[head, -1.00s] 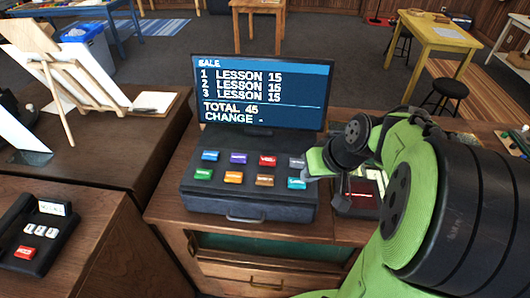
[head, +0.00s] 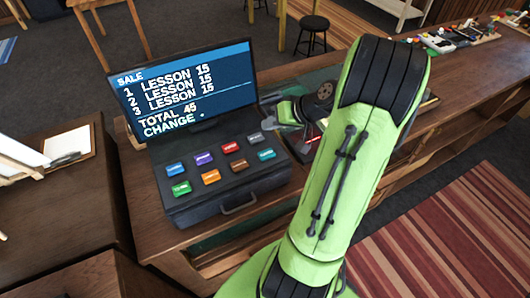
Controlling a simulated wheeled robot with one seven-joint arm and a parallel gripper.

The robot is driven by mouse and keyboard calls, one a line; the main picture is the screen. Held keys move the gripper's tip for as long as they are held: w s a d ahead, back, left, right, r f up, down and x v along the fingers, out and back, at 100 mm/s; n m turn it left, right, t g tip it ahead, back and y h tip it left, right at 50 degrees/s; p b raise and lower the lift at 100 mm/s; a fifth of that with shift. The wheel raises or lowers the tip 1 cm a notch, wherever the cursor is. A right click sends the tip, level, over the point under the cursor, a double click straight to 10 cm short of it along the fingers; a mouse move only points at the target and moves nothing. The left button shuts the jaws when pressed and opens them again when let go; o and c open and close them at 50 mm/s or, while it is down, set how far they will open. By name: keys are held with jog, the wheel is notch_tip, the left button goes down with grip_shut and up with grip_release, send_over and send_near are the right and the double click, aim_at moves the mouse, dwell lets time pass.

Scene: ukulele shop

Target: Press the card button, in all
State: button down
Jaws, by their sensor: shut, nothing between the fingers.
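The black cash register (head: 228,197) stands on the wooden counter with two rows of coloured buttons: blue, purple, red and grey at the back, green, orange, brown and teal (head: 266,155) in front. Their labels are too small to read, so I cannot tell which is the card button. My gripper (head: 286,113) is at the register's back right, beyond the grey button (head: 254,138) and beside the screen's edge. Its fingertips are mostly hidden and it appears empty.
A dark device with a red light (head: 312,142) sits right of the register, partly behind my arm. A clipboard (head: 68,147) lies on the left counter. Several small colourful items (head: 440,40) stand far along the counter. A black stool (head: 314,24) stands behind.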

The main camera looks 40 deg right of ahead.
aim_at(270, 154)
notch_tip(270, 154, down, 9)
jog(key=b, duration=0.7)
jog(key=shift+a+r, duration=0.1)
jog(key=shift+a, duration=0.05)
dwell(1.6)
jog(key=shift+f+b, duration=0.4)
jog(key=shift+b, duration=0.1)
jog(key=shift+f+b, duration=0.45)
dwell(0.6)
jog(key=shift+r+p, duration=0.7)
jog(key=shift+r, duration=0.2)
